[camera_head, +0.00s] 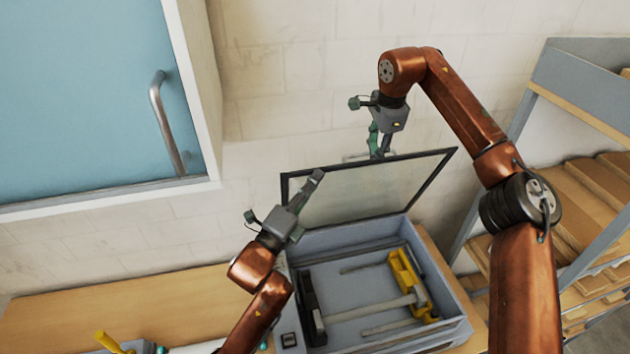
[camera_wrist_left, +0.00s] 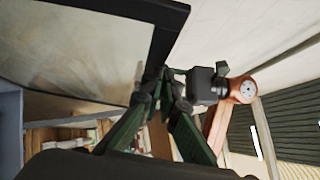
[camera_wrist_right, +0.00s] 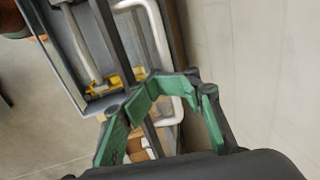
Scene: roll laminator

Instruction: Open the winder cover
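The winder cover (camera_head: 350,190), a clear panel in a dark frame, stands raised and steeply tilted above the grey machine box (camera_head: 455,330). Its pale handle (camera_head: 350,156) is at the upper edge and shows as a white loop in the right wrist view (camera_wrist_right: 155,28). My right gripper (camera_head: 380,153) is at the handle, its fingers drawn close together; whether they clasp the bar is unclear. My left gripper (camera_head: 317,176) is at the cover's left edge with its fingertips together. The cover's dark frame (camera_wrist_left: 168,38) is close beside those tips in the left wrist view; contact is unclear.
Inside the open box lie rods and a yellow bracket (camera_head: 404,283). A wooden bench (camera_head: 130,305) extends left. A blue cabinet door with a metal handle (camera_head: 165,120) is upper left. A shelf rack with boards (camera_head: 590,205) stands right, behind my right arm.

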